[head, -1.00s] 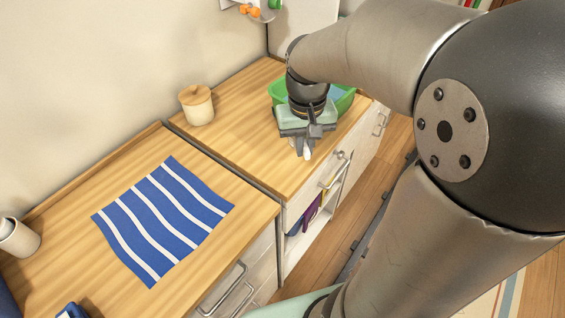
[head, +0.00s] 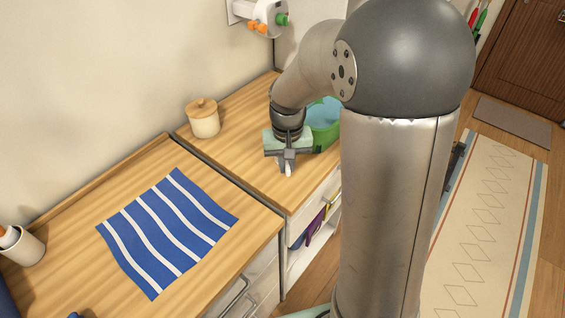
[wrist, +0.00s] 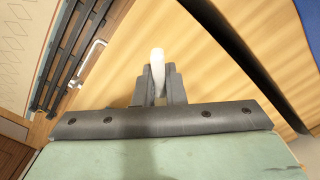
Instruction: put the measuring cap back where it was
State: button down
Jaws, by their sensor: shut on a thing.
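My gripper (head: 289,163) is above the far wooden counter, in front of the green tub. It is shut on a small white thing, likely the measuring cap (head: 289,171), whose lower end sticks out below the fingers. In the wrist view the white cap (wrist: 157,58) shows between the two dark fingers (wrist: 158,85), with bare wood beyond it. Much of the cap is hidden by the fingers. Whether it touches the counter I cannot tell.
A green tub (head: 326,137) with blue contents stands right behind my gripper. A lidded wooden canister (head: 203,122) stands near the wall. A blue striped cloth (head: 168,232) lies on the near counter (head: 60,225). A dark gap separates the two counters. The far counter's middle is clear.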

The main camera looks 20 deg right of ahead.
aim_at(285, 181)
jog(key=shift+w+a+f, duration=0.15)
jog(key=shift+w+f, duration=0.3)
jog(key=shift+f, duration=0.1)
jog(key=shift+w+f, duration=0.1)
jog(key=shift+f, duration=1.5)
jog(key=shift+f, duration=0.3)
jog(key=c, duration=1.5)
grip_release()
jog(key=shift+r, duration=0.1)
